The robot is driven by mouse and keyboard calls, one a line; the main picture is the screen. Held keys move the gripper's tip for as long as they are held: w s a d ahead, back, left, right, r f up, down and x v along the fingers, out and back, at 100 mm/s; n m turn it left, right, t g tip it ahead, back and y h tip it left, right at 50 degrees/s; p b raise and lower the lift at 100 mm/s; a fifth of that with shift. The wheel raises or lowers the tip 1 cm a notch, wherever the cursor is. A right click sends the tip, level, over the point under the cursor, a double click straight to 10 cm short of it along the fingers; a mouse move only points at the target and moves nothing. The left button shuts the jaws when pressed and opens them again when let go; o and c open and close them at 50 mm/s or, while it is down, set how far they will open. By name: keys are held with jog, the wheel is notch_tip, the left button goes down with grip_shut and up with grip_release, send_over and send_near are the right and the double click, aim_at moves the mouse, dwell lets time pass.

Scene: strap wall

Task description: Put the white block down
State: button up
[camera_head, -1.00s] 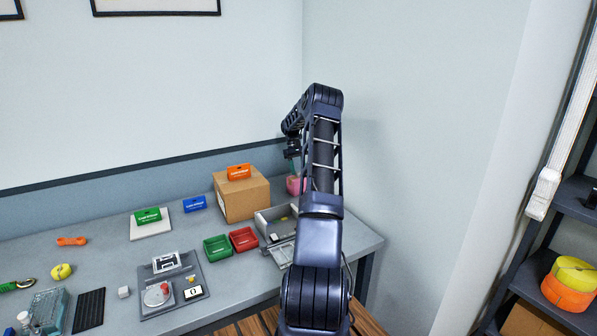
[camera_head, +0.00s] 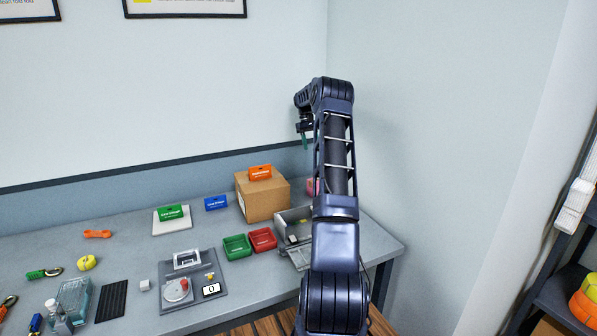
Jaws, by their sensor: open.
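A small whitish cube (camera_head: 145,285), the likely white block, rests on the grey table (camera_head: 375,245) at the front left, between the black ribbed mat and the grey device board. My gripper (camera_head: 304,141) is high at the back, above and right of the cardboard box, far from the cube. It is small and partly dark in this view. It is open, and I see no block between its fingers. My arm hides part of the table's right side.
A cardboard box (camera_head: 263,198) carries an orange sign. Green (camera_head: 237,247) and red (camera_head: 262,239) trays and a grey open bin (camera_head: 291,231) stand before it. The device board (camera_head: 194,282) is at front centre. A pink item (camera_head: 312,187) is partly hidden by my arm.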

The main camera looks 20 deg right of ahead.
jog(key=s+a+r+t+h, duration=0.1)
jog(key=s+a+r, duration=0.3)
jog(key=a+r, duration=0.25)
jog(key=s+a+r+t, duration=0.1)
jog(key=s+a+r, duration=0.3)
jog(key=a+r, duration=0.25)
jog(key=s+a+r+t, duration=0.2)
jog(key=s+a+r, duration=0.4)
jog(key=s+a, duration=0.55)
jog(key=s+a+t, duration=0.1)
jog(key=s+a, duration=0.2)
jog(key=s, duration=0.5)
jog(key=s+a+t, duration=0.1)
jog(key=s+a, duration=0.1)
jog(key=s, duration=0.6)
jog(key=s+a+f+t, duration=0.1)
jog(key=s+f, duration=0.1)
jog(key=s, duration=0.3)
jog(key=s+a+f+t, duration=0.1)
jog(key=s+a+f, duration=0.1)
jog(key=s, duration=0.4)
jog(key=s+a+f+y, duration=0.1)
jog(key=s+f, duration=0.3)
jog(key=s, duration=0.2)
jog(key=shift+a+t, duration=0.2)
jog(key=shift+t, duration=0.2)
